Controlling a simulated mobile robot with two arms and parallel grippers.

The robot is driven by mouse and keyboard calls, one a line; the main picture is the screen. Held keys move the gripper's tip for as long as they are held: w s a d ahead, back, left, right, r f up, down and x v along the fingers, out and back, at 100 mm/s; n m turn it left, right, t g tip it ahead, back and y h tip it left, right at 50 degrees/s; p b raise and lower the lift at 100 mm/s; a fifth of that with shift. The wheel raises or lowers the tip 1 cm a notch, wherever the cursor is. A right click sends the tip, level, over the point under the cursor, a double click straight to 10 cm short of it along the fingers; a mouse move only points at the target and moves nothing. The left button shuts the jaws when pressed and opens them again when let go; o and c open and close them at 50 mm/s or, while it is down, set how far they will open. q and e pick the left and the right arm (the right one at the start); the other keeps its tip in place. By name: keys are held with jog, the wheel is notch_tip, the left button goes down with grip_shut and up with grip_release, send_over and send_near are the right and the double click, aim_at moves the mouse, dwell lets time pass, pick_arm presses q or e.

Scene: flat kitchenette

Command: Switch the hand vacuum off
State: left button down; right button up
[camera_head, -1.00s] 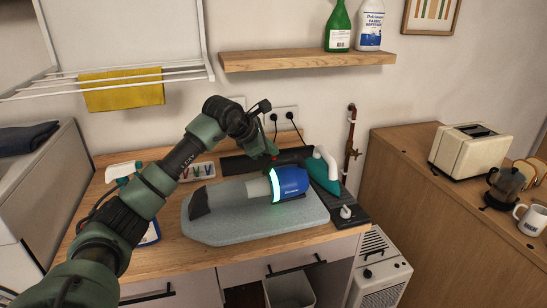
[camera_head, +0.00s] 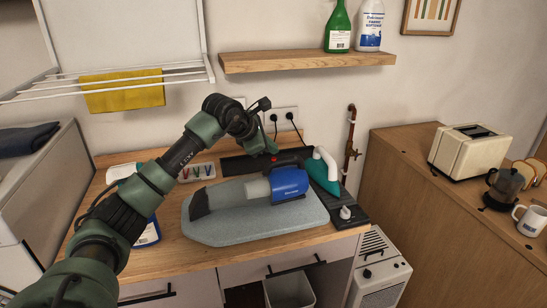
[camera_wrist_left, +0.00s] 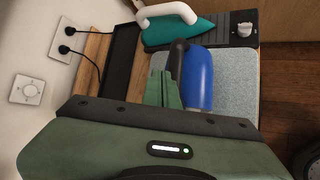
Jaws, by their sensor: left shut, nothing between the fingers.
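The hand vacuum (camera_head: 289,182) lies on the grey ironing board (camera_head: 245,222), its dark nozzle to the left and its blue body to the right. No light glows around its body. A small red spot (camera_head: 275,158) shows near its dark handle. My left gripper (camera_head: 268,152) is at the vacuum's handle end, behind the blue body. In the left wrist view its green fingers (camera_wrist_left: 165,92) are shut with nothing between them, beside the blue body (camera_wrist_left: 198,80) and dark handle (camera_wrist_left: 177,57). Whether they touch the vacuum I cannot tell. My right gripper is not in view.
A teal iron (camera_head: 325,173) stands just right of the vacuum. A tray with clips (camera_head: 197,172) and a spray bottle (camera_head: 149,233) are to the left. Wall sockets with plugged cables (camera_head: 283,118) are behind. A wooden shelf (camera_head: 305,61) hangs above.

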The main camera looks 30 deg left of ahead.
aim_at(271, 163)
pick_arm(q)
jog(key=shift+r, duration=0.1)
notch_tip(271, 163, up, 6)
jog(key=p, duration=0.4)
